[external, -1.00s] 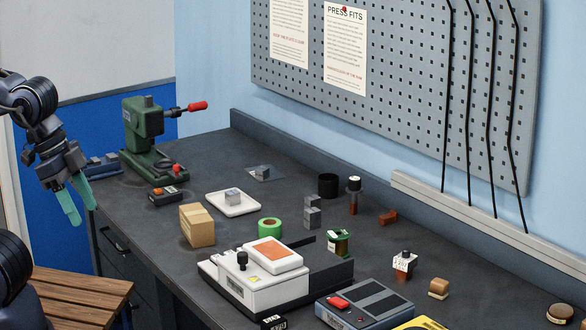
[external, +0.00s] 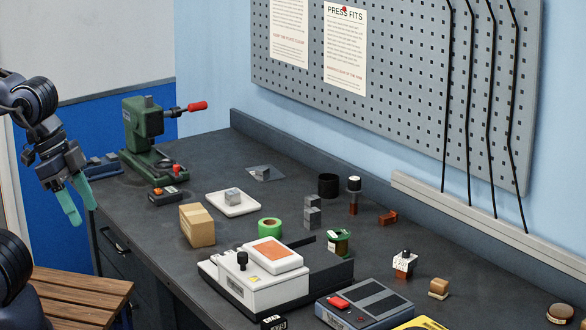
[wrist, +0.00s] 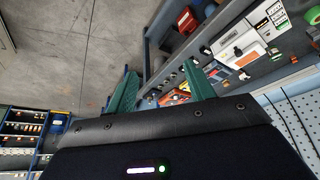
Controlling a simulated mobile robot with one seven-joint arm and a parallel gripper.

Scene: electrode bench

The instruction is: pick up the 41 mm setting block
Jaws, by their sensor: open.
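Several small grey blocks stand on the bench in the external view. One grey block (external: 233,196) sits on a white tray (external: 246,209). Another grey block (external: 262,172) sits on a thin dark plate near the back. Two more grey blocks (external: 312,211) stand close together, one appearing above or behind the other. No size marking is readable, so I cannot tell which is the 41 mm one. My gripper (external: 82,213) has green fingers, is open and empty, and hangs off the bench's left end, far from all the blocks. Its spread fingers (wrist: 162,70) also show in the wrist view.
A green press (external: 145,135) with a red-tipped handle stands at the bench's left end. A cardboard-coloured box (external: 196,226), green tape roll (external: 270,226) and white device (external: 250,285) stand around the blocks. A wooden stool (external: 75,295) stands in front.

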